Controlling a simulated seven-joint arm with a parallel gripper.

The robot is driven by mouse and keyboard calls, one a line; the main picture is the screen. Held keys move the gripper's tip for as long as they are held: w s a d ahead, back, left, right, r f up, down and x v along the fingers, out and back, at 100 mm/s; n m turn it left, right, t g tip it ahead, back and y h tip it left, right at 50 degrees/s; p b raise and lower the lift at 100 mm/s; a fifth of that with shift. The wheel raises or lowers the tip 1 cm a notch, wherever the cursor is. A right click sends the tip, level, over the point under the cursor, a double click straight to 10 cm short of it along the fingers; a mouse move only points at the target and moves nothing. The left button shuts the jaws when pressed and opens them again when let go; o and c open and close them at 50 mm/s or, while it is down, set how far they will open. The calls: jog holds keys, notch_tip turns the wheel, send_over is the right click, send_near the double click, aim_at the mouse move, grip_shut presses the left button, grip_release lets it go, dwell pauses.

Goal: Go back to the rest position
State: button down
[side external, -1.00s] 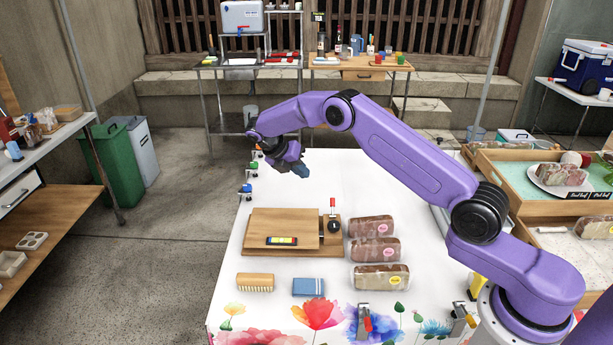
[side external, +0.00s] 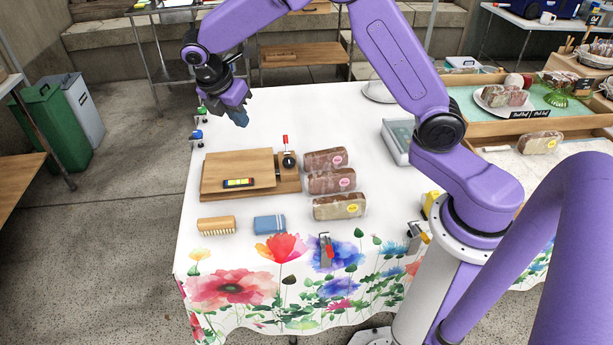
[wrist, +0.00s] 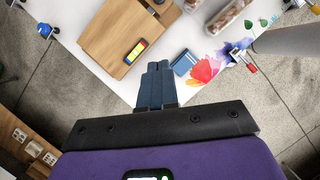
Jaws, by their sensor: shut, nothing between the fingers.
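My gripper (side external: 240,118) is shut and empty, in the air beyond the wooden board in the side view. Its blue-grey fingertips are together in the wrist view (wrist: 155,70), with clear space between them and the things below.
On the white flowered table (side external: 300,110) are a wooden board (side external: 220,165) with a coloured level, a brush (side external: 216,225), a blue cloth-like block (side external: 269,224) and wrapped loaves (side external: 338,207). Clamps (side external: 326,250) sit on the table's edges. A grey scale (side external: 397,142) stands right of the loaves.

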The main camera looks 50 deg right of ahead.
jog(key=s+a+r+m+y, duration=0.2)
jog(key=s+a+r, duration=0.1)
jog(key=s, duration=0.7)
jog(key=s+d+m+y, duration=0.1)
jog(key=s+d+m, duration=0.1)
jog(key=s, duration=1)
jog(key=s+d+m+y, duration=0.2)
jog(key=s+d+m, duration=0.1)
jog(key=s, duration=1)
jog(key=shift+d+f, duration=0.15)
jog(key=shift+f, duration=0.05)
